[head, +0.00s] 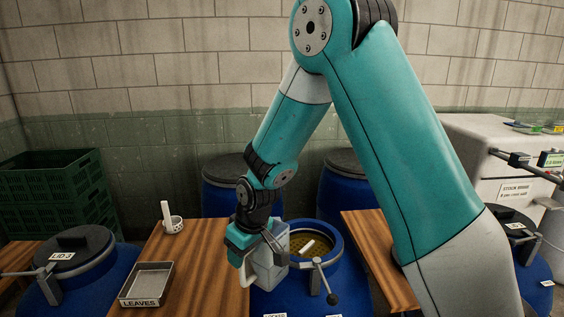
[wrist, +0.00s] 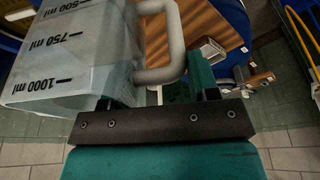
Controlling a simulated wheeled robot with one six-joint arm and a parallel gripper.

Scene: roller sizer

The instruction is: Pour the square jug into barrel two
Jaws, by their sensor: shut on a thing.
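The square jug (head: 272,262) is translucent, with a looped handle. In the wrist view the jug (wrist: 65,55) shows marks up to 1000 ml at the left. My gripper (head: 255,242) is shut on the jug's handle (wrist: 168,45) and holds the jug at the left rim of an open blue barrel (head: 335,292). The jug looks near upright in the head view; whether it touches the rim is unclear. Inside the barrel is a brownish, mesh-like surface with a white piece (head: 307,247) on it. The barrel's number cannot be read, and the jug's contents are unclear.
A wooden table (head: 205,262) at the left bears a LEAVES tray (head: 147,284) and a white cup (head: 172,225). A barrel with LID 3 (head: 75,240) stands far left. Green crates (head: 55,190) stand behind. Another wooden top (head: 378,255) lies right of the open barrel.

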